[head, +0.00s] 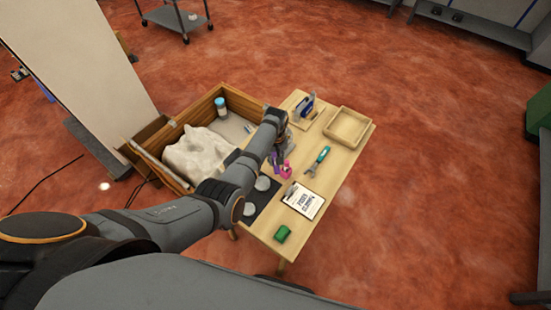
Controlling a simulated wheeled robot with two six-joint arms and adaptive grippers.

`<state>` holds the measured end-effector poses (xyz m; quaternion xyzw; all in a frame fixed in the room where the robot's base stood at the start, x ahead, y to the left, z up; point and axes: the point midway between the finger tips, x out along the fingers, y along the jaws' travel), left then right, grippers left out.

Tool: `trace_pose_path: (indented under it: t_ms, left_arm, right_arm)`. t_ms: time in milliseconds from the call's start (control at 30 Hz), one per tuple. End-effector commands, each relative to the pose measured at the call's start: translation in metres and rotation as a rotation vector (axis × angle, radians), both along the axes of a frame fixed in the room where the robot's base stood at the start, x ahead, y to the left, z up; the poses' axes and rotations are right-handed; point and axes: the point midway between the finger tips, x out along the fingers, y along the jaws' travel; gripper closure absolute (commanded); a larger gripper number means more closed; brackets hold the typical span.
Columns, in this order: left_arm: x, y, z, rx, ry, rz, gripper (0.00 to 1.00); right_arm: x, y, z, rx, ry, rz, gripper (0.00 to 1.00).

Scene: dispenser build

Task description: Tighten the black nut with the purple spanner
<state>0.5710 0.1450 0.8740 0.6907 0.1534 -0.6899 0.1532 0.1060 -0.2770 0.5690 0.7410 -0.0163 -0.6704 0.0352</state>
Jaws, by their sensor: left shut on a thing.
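My left gripper (277,151) reaches over the wooden table from the left, pointing down at its left-middle part. It is shut on a purple thing (272,158), which looks like the purple spanner; my arm and gripper hide most of it. A bright pink object (286,172) sits right beside the gripper tips. I cannot tell whether the spanner touches it. The black nut cannot be made out; it is too small or hidden behind my gripper. My right gripper is not in view.
On the table are a teal-handled tool (322,154), a printed sheet (304,201), a green block (283,233), an empty wooden tray (348,127), a blue-and-grey device (305,107) and a black mat (263,211) with round grey pieces. A wooden crate (172,124) adjoins the left side.

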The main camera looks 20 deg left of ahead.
Motion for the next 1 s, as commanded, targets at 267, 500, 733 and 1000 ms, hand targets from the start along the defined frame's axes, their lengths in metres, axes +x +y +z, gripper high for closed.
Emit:
trace_pose_path:
  t_ms: [267, 500, 733, 1000]
  left_arm:
    - [0.0, 0.0, -0.006, 0.0, -0.001, 0.0, 1.0]
    - [0.0, 0.0, -0.006, 0.0, -0.001, 0.0, 1.0]
    - [-0.001, 0.003, -0.005, 0.0, -0.001, -0.018, 1.0]
    - [-0.004, 0.013, -0.005, 0.001, 0.0, -0.111, 1.0]
  right_arm:
    - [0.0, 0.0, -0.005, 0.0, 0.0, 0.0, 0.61]
    - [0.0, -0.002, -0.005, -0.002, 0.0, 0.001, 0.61]
    - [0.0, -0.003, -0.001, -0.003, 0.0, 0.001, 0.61]
    - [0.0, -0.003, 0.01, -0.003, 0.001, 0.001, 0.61]
